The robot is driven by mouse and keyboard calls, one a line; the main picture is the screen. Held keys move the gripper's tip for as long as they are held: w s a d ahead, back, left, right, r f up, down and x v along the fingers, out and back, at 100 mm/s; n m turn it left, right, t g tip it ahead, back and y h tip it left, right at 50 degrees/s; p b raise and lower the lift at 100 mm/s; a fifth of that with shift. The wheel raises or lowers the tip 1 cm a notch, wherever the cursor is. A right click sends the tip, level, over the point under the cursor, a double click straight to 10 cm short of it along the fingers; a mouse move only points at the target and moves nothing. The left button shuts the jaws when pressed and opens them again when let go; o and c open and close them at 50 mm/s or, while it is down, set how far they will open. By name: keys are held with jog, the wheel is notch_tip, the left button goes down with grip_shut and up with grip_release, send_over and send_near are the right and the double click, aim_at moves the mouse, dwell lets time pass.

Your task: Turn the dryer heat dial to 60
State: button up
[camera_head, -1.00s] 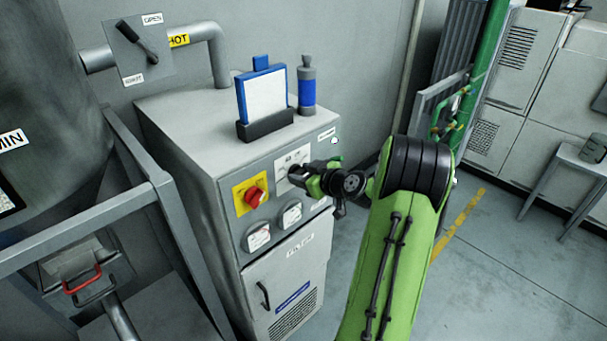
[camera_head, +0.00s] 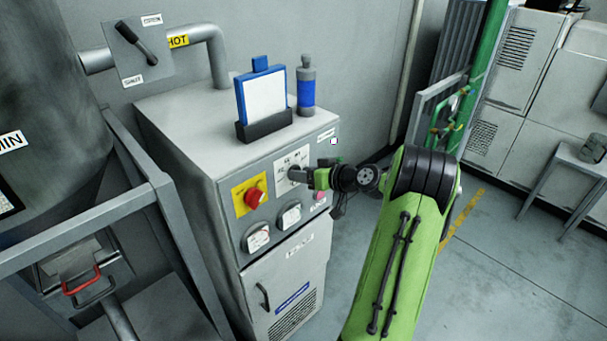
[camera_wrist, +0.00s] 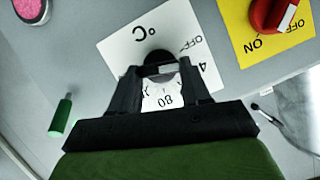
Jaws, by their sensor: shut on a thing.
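The dryer's heat dial (camera_wrist: 158,60) is a dark knob on a white plate (camera_wrist: 118,52) marked "°C", with "OFF", "40" and "80" readable in the wrist view. The rest of the scale is covered by my gripper. The plate also shows on the dryer's front panel (camera_head: 281,163) in the head view. My gripper (camera_wrist: 160,78) is shut on the dial, one finger on each side. It also shows in the head view (camera_head: 302,176), reaching in from the right. The dial's exact setting cannot be read.
A red rotary switch (camera_head: 254,197) on a yellow plate is left of the dial. Two gauges (camera_head: 290,216) sit below and a pink button (camera_head: 320,195) to the lower right.

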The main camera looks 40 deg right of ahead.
jog(key=shift+d+f+m+t+y+p, duration=0.2)
jog(key=shift+m+y+p, duration=0.4)
jog(key=shift+m, duration=0.65)
jog(key=shift+d+f+m+t+y+p, duration=0.1)
jog(key=shift+m+t+y+p, duration=0.2)
jog(key=shift+m+y, duration=0.7)
jog(key=shift+d+f+m+t+y+p, duration=0.15)
jog(key=shift+m+y+p, duration=0.4)
jog(key=shift+m, duration=0.9)
jog(key=o, duration=1.1)
jog(key=shift+c, duration=0.2)
jog(key=b+v, duration=0.1)
jog(key=v, duration=1.4)
jog(key=shift+s, duration=0.4)
jog(key=shift+d+f, duration=0.1)
